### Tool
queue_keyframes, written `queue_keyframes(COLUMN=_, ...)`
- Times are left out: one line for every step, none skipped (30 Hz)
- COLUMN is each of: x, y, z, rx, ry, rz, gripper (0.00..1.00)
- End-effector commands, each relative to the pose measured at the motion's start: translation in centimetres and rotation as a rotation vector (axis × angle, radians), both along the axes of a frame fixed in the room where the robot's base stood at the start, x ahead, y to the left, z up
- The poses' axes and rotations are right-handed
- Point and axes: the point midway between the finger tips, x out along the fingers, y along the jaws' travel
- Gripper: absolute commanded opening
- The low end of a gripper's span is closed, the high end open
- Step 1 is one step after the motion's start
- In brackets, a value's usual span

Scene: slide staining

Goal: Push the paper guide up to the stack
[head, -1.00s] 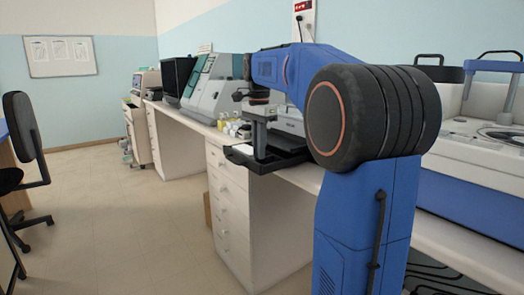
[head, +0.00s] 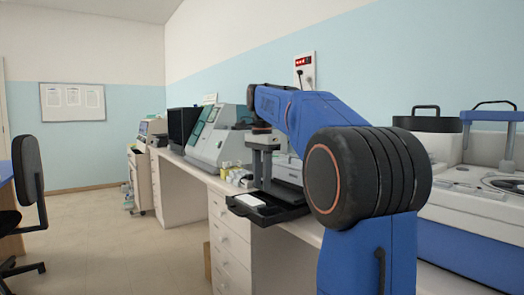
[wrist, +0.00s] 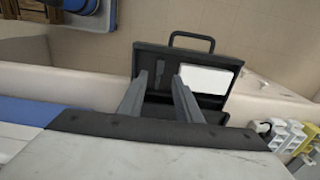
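A white paper stack (wrist: 208,79) lies in an open black tray (wrist: 160,51) with a handle. In the head view the stack (head: 250,201) shows at the left part of the tray (head: 282,216), which juts out from the bench front. In the head view my gripper (head: 263,180) stands over the tray.
Small bottles and boxes (head: 236,174) stand on the bench just left of the tray. A grey-green analyzer (head: 215,135) is further along. White drawers (head: 228,235) are below.

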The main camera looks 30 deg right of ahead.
Motion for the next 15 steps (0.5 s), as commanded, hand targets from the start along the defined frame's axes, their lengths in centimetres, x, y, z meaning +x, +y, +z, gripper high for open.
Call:
queue_keyframes(x=0.1, y=0.0, z=1.1, rx=-0.001, ry=-0.003, rz=0.0, gripper=0.31)
queue_keyframes(x=0.1, y=0.0, z=1.7, rx=-0.001, ry=-0.002, rz=0.0, gripper=0.31)
queue_keyframes(x=0.1, y=0.0, z=2.5, rx=-0.001, ry=-0.003, rz=0.0, gripper=0.31)
queue_keyframes(x=0.1, y=0.0, z=3.1, rx=-0.001, ry=-0.002, rz=0.0, gripper=0.31)
queue_keyframes(x=0.1, y=0.0, z=3.7, rx=-0.001, ry=-0.003, rz=0.0, gripper=0.31)
queue_keyframes(x=0.1, y=0.0, z=4.5, rx=-0.001, ry=-0.003, rz=0.0, gripper=0.31)
queue_keyframes(x=0.1, y=0.0, z=5.1, rx=-0.001, ry=-0.002, rz=0.0, gripper=0.31)
queue_keyframes(x=0.1, y=0.0, z=5.6, rx=-0.001, ry=-0.003, rz=0.0, gripper=0.31)
queue_keyframes(x=0.1, y=0.0, z=6.3, rx=-0.001, ry=-0.002, rz=0.0, gripper=0.31)
queue_keyframes(x=0.1, y=0.0, z=6.9, rx=-0.001, ry=-0.002, rz=0.0, gripper=0.31)
queue_keyframes(x=0.1, y=0.0, z=7.4, rx=-0.001, ry=-0.002, rz=0.0, gripper=0.31)
queue_keyframes(x=0.1, y=0.0, z=8.0, rx=-0.001, ry=-0.002, rz=0.0, gripper=0.31)
queue_keyframes(x=0.1, y=0.0, z=8.4, rx=-0.001, ry=-0.002, rz=0.0, gripper=0.31)
queue_keyframes(x=0.1, y=0.0, z=8.7, rx=0.0, ry=-0.001, rz=0.0, gripper=0.31)
queue_keyframes(x=0.1, y=0.0, z=9.1, rx=-0.001, ry=-0.002, rz=0.0, gripper=0.31)
